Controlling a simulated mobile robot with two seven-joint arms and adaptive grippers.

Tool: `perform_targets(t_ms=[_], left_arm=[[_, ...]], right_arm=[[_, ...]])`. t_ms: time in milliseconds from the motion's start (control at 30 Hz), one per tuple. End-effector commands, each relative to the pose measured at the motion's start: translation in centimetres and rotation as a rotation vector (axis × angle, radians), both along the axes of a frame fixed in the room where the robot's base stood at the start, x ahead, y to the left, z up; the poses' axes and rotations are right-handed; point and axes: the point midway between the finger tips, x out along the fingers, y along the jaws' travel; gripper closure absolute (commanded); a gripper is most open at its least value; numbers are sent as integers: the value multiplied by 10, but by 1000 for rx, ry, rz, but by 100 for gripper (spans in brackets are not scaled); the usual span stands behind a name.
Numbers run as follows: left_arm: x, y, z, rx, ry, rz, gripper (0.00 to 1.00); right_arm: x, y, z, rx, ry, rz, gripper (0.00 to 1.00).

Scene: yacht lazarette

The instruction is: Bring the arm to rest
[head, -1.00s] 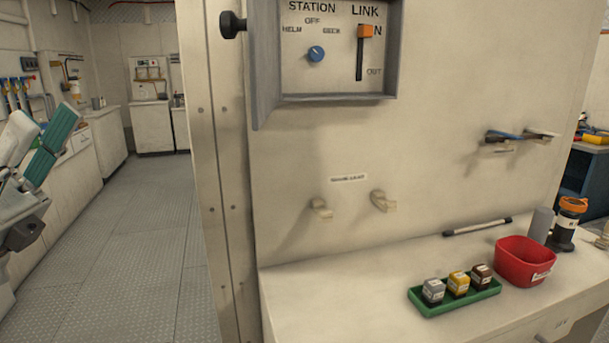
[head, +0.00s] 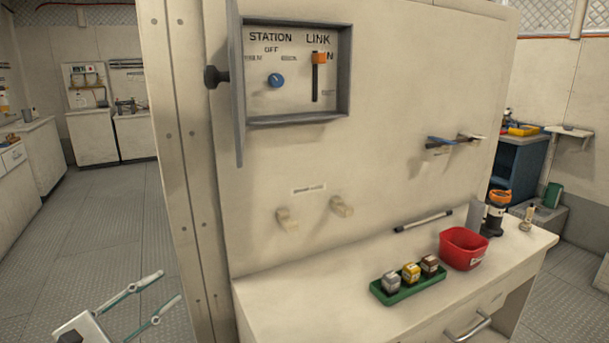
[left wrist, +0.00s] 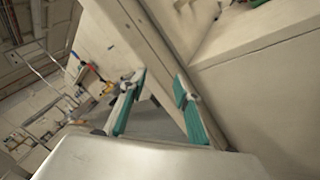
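My left gripper (head: 158,296) is low at the left of the head view, beside the panel's left edge. Its two fingers are spread apart and nothing is between them. In the left wrist view the gripper (left wrist: 158,82) also shows open, with teal pads and an empty gap, near the cabinet's corner. The rest of the left arm is out of the head view. My right gripper is not in view.
An open-doored switch box (head: 297,72) is on the panel. On the counter (head: 290,300) are a green tray (head: 408,293) of small blocks, a red bin (head: 463,248) and a black-and-orange device (head: 496,213). Open floor (head: 110,215) lies at the left.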

Motion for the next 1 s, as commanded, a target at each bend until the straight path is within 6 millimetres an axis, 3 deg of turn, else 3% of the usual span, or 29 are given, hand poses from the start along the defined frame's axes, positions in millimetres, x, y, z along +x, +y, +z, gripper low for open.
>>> perform_targets(t_ms=[100, 267, 400, 500, 633, 800, 1000], left_arm=[[-9, -8, -69, 333, -12, 81, 68], [-41, -20, -157, 825, -55, 97, 68], [-84, -34, -221, 1257, -128, 23, 68], [-122, -47, -258, 1557, -212, -77, 68], [-171, -67, -292, 1894, -358, -237, 68], [-217, -89, -313, 2174, -543, -411, 68], [-235, -98, -321, 2281, -636, -488, 68]], right_arm=[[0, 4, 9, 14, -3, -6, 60], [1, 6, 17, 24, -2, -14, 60], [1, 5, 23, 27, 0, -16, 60], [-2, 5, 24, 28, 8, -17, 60], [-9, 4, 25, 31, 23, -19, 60], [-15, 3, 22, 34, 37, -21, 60], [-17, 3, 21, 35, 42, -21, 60]])
